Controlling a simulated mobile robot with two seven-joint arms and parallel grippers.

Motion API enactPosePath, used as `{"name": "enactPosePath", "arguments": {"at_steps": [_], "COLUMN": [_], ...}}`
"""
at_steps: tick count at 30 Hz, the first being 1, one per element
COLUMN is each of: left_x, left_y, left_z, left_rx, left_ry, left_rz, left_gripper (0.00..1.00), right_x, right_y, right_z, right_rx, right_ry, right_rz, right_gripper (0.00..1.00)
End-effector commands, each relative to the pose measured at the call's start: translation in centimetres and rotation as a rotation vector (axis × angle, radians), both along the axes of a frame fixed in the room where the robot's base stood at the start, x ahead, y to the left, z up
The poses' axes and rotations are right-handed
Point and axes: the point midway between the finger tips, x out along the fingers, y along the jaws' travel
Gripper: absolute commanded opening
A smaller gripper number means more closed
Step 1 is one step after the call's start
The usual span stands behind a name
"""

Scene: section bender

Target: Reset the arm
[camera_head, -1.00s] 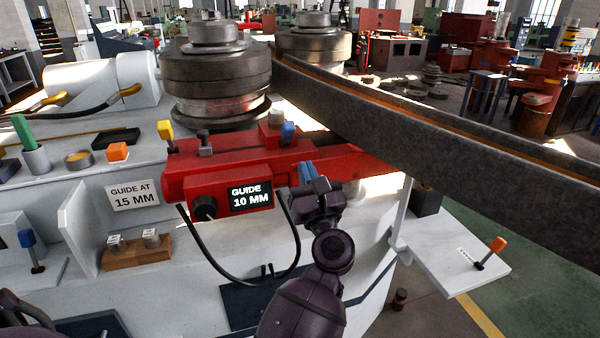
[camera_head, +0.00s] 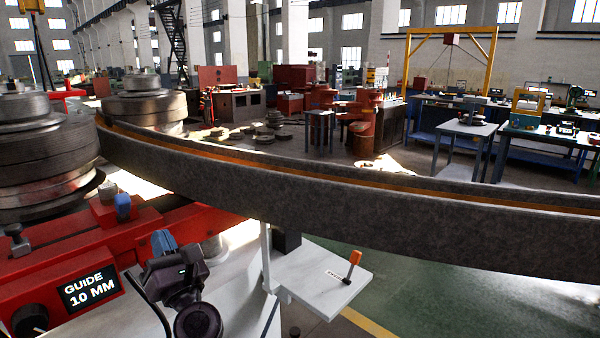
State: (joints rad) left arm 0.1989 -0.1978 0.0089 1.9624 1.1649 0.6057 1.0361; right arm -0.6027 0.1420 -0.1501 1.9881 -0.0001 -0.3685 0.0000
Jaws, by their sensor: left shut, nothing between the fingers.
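My left gripper (camera_head: 163,243) is at the lower left in the head view, its blue fingertips together and empty. Its dark wrist comes up from the bottom edge. It is in front of the red guide housing (camera_head: 60,243), right of the display (camera_head: 90,290) reading "GUIDE 10 MM". I cannot tell whether the fingertips touch the housing. A blue knob (camera_head: 123,206) stands on the housing, up and left of the gripper. A black dial (camera_head: 30,320) is beside the display. My right gripper is not in view.
A long curved steel section (camera_head: 330,215) runs from the rollers (camera_head: 145,108) across to the right edge, beyond my gripper. A white shelf (camera_head: 325,285) with an orange-knobbed lever (camera_head: 353,260) juts out at the right. Green floor (camera_head: 450,300) is open beyond it.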

Motion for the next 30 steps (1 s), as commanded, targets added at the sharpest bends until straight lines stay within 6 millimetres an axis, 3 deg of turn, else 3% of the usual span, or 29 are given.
{"name": "enactPosePath", "arguments": {"at_steps": [4,7,11,14,20,24,30], "left_x": [1.1,1.4,1.1,-0.2,-5.2,-10.4,-18.7], "left_y": [-3.4,-5.6,-7.1,-7.3,-5.4,-3.2,-0.4], "left_z": [1.6,0.1,-5.0,-10.7,-21.9,-28.5,-34.8], "left_rx": [0.452,0.816,1.293,1.652,2.213,2.478,2.643], "left_ry": [0.188,0.345,0.564,0.732,0.983,1.106,1.210], "left_rz": [0.066,0.136,0.218,0.249,0.211,0.113,-0.053], "left_gripper": [0.00,0.00,0.00,0.00,0.00,0.00,0.00], "right_x": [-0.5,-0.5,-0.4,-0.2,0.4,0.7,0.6], "right_y": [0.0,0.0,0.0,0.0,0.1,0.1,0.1], "right_z": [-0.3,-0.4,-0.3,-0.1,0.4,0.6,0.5], "right_rx": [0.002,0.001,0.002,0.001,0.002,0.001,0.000], "right_ry": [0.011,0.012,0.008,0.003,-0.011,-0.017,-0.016], "right_rz": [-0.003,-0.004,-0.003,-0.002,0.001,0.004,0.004], "right_gripper": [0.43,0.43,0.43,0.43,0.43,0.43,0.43]}}
